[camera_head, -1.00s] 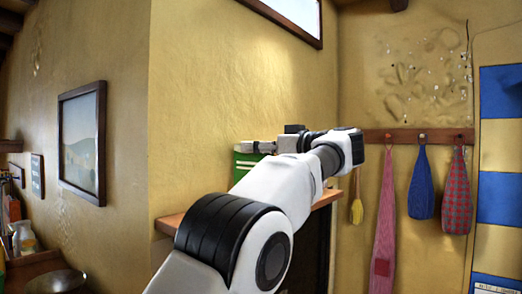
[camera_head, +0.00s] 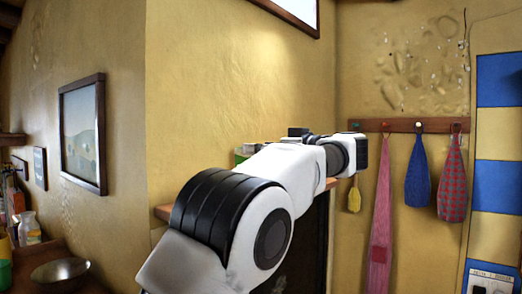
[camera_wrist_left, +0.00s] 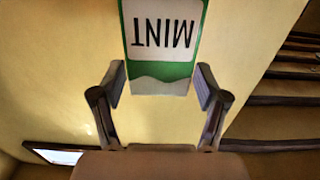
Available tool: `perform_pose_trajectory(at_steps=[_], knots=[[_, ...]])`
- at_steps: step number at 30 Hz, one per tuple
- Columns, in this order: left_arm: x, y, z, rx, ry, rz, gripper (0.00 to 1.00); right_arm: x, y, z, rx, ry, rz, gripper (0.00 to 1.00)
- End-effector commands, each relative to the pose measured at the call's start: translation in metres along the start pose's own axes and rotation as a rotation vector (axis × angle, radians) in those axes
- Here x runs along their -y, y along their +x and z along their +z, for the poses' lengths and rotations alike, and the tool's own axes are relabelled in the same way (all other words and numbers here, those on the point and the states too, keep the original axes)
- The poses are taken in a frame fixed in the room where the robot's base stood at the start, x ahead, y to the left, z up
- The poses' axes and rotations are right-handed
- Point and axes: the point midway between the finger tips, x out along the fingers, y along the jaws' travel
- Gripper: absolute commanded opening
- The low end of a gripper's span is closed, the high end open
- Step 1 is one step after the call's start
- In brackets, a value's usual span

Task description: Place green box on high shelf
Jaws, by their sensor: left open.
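The green box (camera_wrist_left: 175,72), with a white label reading MINT upside down in this picture, fills the top middle of the left wrist view. My left gripper (camera_wrist_left: 160,82) is open, with one finger on each side of the box's near end. Whether the fingers touch it is unclear. In the head view only a small green part of the box (camera_head: 240,158) shows behind my white left arm, above a wooden shelf (camera_head: 163,212). The arm hides most of the shelf and my fingers there. My right gripper is not in view.
A wooden peg rail (camera_head: 395,125) with hanging cloths is on the wall at right. A framed picture (camera_head: 82,135) hangs on the left wall. A metal bowl (camera_head: 60,272) stands on a counter at lower left. A dark opening is below the shelf.

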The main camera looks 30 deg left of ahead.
Motion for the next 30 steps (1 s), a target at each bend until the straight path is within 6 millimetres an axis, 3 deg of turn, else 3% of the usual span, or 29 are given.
perform_pose_trajectory(at_steps=[7, 15, 19, 30], knots=[[-0.001, -0.051, 0.004, -0.004, -0.003, 0.003, 0.74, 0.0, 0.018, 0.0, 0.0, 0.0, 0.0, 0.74], [-0.001, -0.11, 0.001, -0.001, 0.0, 0.002, 0.74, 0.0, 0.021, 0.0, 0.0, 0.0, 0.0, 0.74], [0.0, -0.119, 0.001, 0.0, 0.001, 0.001, 0.74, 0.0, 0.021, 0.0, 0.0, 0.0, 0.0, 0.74], [0.0, -0.119, 0.001, 0.0, 0.001, 0.0, 0.74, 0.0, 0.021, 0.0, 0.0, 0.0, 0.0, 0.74]])
